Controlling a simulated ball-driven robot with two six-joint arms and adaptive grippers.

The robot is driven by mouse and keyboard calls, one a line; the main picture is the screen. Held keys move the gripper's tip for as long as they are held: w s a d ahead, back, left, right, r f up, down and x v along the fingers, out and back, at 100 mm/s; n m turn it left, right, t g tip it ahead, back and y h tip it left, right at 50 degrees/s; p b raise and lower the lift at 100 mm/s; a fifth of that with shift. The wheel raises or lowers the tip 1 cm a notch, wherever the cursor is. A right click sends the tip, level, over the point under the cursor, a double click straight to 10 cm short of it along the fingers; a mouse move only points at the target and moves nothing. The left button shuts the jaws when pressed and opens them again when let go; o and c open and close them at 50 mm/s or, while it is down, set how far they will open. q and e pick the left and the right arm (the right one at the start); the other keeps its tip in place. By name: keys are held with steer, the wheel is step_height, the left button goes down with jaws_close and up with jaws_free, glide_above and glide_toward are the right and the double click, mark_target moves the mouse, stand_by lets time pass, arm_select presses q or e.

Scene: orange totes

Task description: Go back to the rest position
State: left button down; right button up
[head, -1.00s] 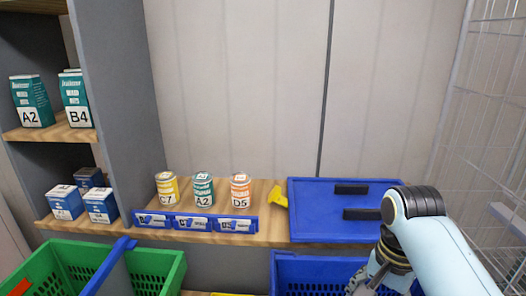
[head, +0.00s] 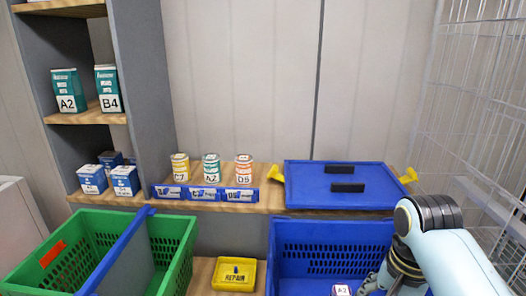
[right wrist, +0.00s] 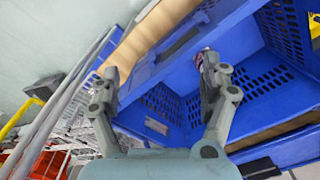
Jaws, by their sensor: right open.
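My right arm comes in from the right in the head view. Its gripper (head: 380,279) hangs over the right part of a blue crate (head: 345,233) and is partly cut off by the bottom edge. In the right wrist view the gripper (right wrist: 160,84) has its two fingers spread wide, with no object held between them. The blue crate's slotted walls (right wrist: 262,83) show behind the fingers. A small box marked A2 (head: 342,290) shows in the crate, left of the gripper. My left gripper is not in view.
A green crate (head: 178,245) with a blue bar stands left, and a yellow tray (head: 234,274) lies between the crates. A blue lid (head: 310,185) and several cans (head: 211,168) sit on the wooden shelf behind. A wire mesh (head: 470,110) borders the right side.

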steer(key=s+d+r+n+t, duration=0.25)
steer(key=s+r+n, duration=0.2)
steer(key=s, duration=0.45)
steer(key=s+d+r+n+t, duration=0.1)
steer(key=s+d+r+n, duration=0.3)
steer(key=s, duration=0.5)
step_height(320, 180, down, 39)
steer(key=s+d+g+b, duration=0.1)
steer(key=s+g+b, duration=0.1)
steer(key=b, duration=1)
steer(key=s+f+b, duration=0.5)
steer(key=s+f, duration=0.4)
steer(key=f, duration=0.4)
steer(key=s+d+f+g+b, duration=0.1)
steer(key=s+f+b, duration=0.4)
steer(key=s+f, duration=0.4)
step_height(320, 180, down, 4)
steer(key=shift+f+n+h+b, duration=0.25)
steer(key=shift+n+h+b, duration=0.05)
steer(key=shift+n+b, duration=0.05)
steer(key=shift+d, duration=0.1)
